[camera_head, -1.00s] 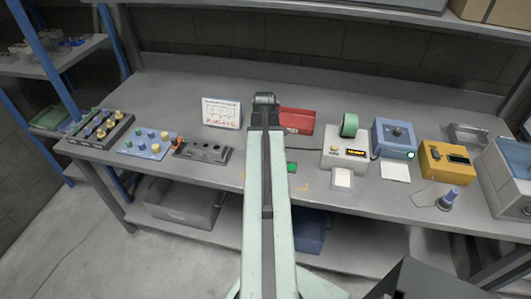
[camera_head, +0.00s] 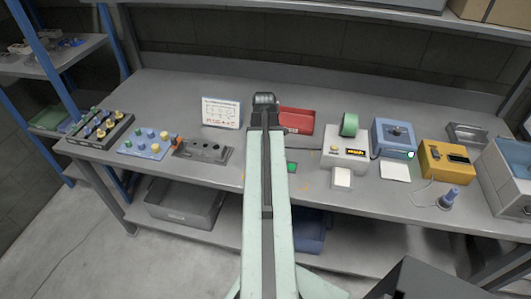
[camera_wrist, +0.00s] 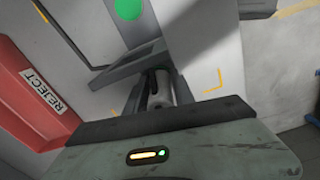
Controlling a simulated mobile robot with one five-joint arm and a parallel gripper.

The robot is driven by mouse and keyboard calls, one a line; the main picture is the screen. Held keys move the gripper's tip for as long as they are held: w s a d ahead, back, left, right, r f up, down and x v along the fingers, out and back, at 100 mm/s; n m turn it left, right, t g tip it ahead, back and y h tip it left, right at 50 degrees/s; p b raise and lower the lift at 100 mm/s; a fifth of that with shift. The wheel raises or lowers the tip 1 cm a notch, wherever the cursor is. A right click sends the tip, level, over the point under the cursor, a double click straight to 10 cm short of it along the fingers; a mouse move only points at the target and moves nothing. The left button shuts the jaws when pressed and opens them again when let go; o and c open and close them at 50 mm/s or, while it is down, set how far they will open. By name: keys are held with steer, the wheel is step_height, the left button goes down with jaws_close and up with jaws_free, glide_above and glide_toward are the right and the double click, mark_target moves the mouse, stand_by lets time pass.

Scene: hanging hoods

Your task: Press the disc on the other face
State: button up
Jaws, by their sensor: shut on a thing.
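My gripper (camera_wrist: 158,88) is shut on a small pale cylindrical part (camera_wrist: 161,97), mostly hidden between the dark fingers. A grey angular frame (camera_wrist: 128,66) lies close beside the fingers, and I cannot tell if it touches them.
A red bin (camera_head: 297,121) labelled REJECT stands close by. A white box (camera_head: 346,150) with an amber display, a blue box (camera_head: 394,137) and a yellow box (camera_head: 446,160) stand at right. A sign (camera_head: 221,112) and knob trays (camera_head: 146,144) stand at left. Amber corner marks (camera_wrist: 214,80) lie on the bench.

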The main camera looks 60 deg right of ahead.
steer(key=shift+r, duration=0.1)
step_height(320, 180, up, 7)
steer(key=p, duration=0.7)
